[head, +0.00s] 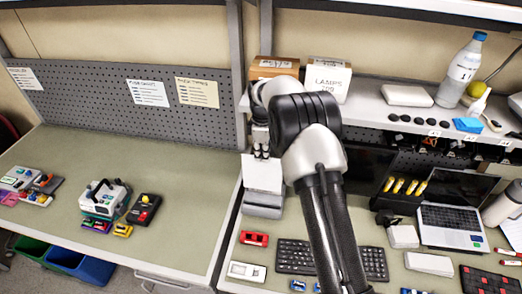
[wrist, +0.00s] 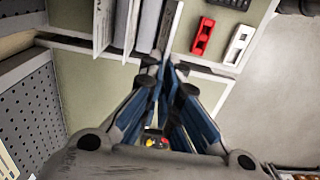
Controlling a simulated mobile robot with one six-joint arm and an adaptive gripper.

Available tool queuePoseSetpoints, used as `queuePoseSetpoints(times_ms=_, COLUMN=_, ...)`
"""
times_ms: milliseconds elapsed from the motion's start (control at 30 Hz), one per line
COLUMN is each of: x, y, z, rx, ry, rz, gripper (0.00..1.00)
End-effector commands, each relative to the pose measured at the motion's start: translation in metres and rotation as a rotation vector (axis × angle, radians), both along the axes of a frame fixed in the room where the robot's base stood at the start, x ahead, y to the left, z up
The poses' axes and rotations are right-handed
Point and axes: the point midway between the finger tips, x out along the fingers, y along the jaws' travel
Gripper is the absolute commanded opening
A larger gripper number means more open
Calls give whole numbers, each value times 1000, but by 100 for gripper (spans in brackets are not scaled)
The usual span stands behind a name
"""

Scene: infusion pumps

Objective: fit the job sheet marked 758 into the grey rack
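The grey rack (head: 263,207) stands at the left end of the right-hand bench, below my gripper (head: 262,151). A white sheet (head: 263,174) stands upright at the rack, just under the fingertips. No number on it can be read, so I cannot tell which sheet it is. In the wrist view, upright white sheets (wrist: 104,24) and grey rack dividers (wrist: 148,27) show at the top. My gripper (wrist: 167,65) also shows there, its fingers converging close together beside the dividers. Whether they pinch a thin edge is not clear.
A red car-like piece (head: 254,239), a white device (head: 246,271) and a keyboard (head: 295,254) lie in front of and beside the rack. A shelf (head: 370,112) with boxes stands behind. The middle of the left bench (head: 175,165) is clear.

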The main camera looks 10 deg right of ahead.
Motion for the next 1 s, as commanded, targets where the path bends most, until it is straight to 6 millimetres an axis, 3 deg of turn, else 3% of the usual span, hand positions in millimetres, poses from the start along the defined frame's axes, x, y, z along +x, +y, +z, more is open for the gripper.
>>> queuePoseSetpoints(times_ms=1000, x=0, y=0, z=-74, rx=0, ry=1, rz=0, gripper=0)
